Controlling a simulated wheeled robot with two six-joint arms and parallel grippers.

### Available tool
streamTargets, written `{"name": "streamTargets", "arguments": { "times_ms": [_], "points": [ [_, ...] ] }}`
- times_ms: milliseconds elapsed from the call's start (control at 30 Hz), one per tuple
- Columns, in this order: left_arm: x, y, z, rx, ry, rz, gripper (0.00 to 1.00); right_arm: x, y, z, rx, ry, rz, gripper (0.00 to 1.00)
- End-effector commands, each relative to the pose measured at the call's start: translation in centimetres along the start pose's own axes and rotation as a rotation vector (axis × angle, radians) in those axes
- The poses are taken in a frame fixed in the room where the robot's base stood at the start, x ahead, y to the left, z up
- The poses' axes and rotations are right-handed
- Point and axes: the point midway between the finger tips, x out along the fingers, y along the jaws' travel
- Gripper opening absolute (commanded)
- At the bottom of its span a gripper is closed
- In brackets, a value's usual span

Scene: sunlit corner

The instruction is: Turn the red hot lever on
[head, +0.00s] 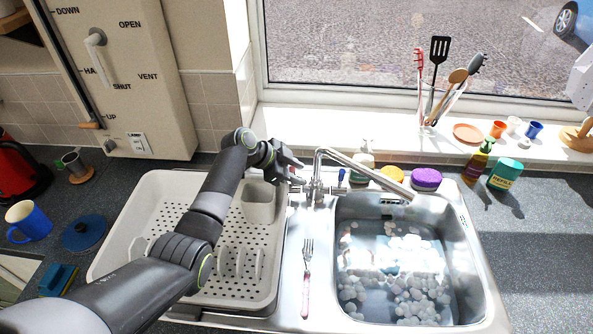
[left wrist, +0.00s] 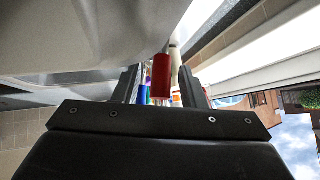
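The red hot lever (left wrist: 161,78) shows in the left wrist view as a red cylinder between the two fingers of my left gripper (left wrist: 163,88). Gaps show on both sides of it, so the fingers are open around it and not closed on it. The blue lever (head: 341,175) stands up on the tap's right side. The spout reaches right over the sink. My right gripper is not in view.
My left arm passes over the white dish rack (head: 140,215). The sink (head: 470,262) holds water with pale foam. A fork (head: 307,270) lies left of the basin.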

Motion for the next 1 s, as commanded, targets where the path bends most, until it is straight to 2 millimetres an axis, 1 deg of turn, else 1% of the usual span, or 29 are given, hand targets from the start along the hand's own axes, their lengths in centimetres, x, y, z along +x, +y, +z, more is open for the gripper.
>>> {"name": "streamTargets", "arguments": {
  "times_ms": [67, 100, 367, 667, 1000],
  "points": [
    [0.0, 0.0, 0.0, 0.0, 0.0, 0.0, 0.38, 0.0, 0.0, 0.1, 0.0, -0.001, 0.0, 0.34],
    [0.0, 0.0, 0.0, 0.0, 0.0, 0.0, 0.35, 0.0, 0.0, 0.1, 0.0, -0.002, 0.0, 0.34],
    [0.0, 0.0, 0.0, 0.0, 0.001, 0.0, 0.01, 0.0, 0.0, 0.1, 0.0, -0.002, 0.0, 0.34],
    [0.0, 0.1, 0.0, 0.004, 0.002, -0.005, 0.0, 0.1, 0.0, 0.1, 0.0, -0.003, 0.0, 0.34],
    [-0.1, 1.0, 0.1, 0.077, 0.024, -0.084, 0.0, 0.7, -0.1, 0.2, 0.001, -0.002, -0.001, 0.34]
  ]
}}
